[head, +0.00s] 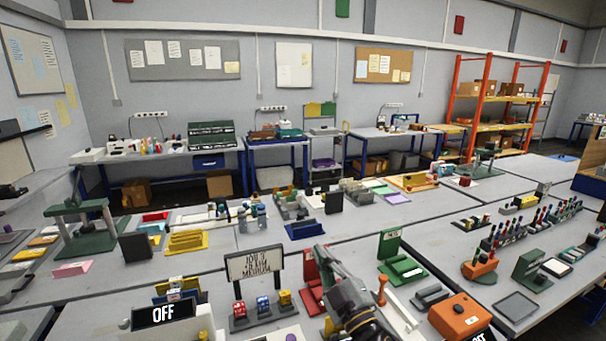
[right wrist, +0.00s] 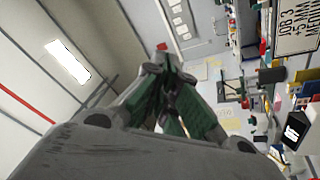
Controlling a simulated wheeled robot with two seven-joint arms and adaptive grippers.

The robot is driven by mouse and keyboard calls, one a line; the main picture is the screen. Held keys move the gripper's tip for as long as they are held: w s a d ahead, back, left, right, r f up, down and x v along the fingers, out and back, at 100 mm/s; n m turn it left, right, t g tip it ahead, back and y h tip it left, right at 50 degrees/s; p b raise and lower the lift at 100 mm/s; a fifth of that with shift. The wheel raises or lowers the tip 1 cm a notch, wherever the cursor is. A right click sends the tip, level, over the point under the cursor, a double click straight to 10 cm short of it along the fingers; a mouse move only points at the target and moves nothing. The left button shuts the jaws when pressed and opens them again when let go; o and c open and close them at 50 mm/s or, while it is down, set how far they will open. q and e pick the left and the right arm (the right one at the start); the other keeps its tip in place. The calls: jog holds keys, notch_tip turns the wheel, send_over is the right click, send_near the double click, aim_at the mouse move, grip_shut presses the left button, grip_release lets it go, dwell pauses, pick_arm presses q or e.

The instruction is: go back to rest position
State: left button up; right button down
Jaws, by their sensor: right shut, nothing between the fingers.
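My right gripper (head: 324,256) reaches up from the bottom centre of the head view, raised over the bench. Its fingers are together and empty; they also meet at the middle of the right wrist view (right wrist: 162,78). The job sign (head: 254,264) stands just left of it in the head view and shows at the top right of the right wrist view (right wrist: 296,25). A black display reading OFF (head: 163,314) is further left.
A red stand (head: 309,282) is close beside the right gripper. Small red, blue and yellow blocks (head: 262,304) sit below the sign. A green stand (head: 398,262) and an orange box (head: 459,316) are to the right. Benches behind carry many tools.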

jog(key=s+d+f+m+g+h, duration=0.4)
jog(key=d+f+m+g+h, duration=0.45)
jog(key=d+f, duration=0.7)
jog(key=s+d+f+m+g, duration=0.15)
jog(key=s+f+g, duration=0.25)
jog(key=s+f, duration=0.5)
jog(key=s+f+m+g, duration=0.35)
jog(key=s+f, duration=0.25)
jog(key=s, duration=0.5)
notch_tip(320, 180, down, 33)
jog(key=s+g, duration=0.2)
jog(key=s+d+f, duration=0.2)
jog(key=s+f, duration=0.8)
jog(key=s, duration=0.1)
jog(key=s+d+f+n+g, duration=0.1)
jog(key=s+d+f, duration=0.1)
jog(key=s+f, duration=0.7)
jog(key=s, duration=0.2)
jog(key=shift+s+d+f, duration=0.25)
jog(key=shift+s+f, duration=0.05)
jog(key=shift+f, duration=0.05)
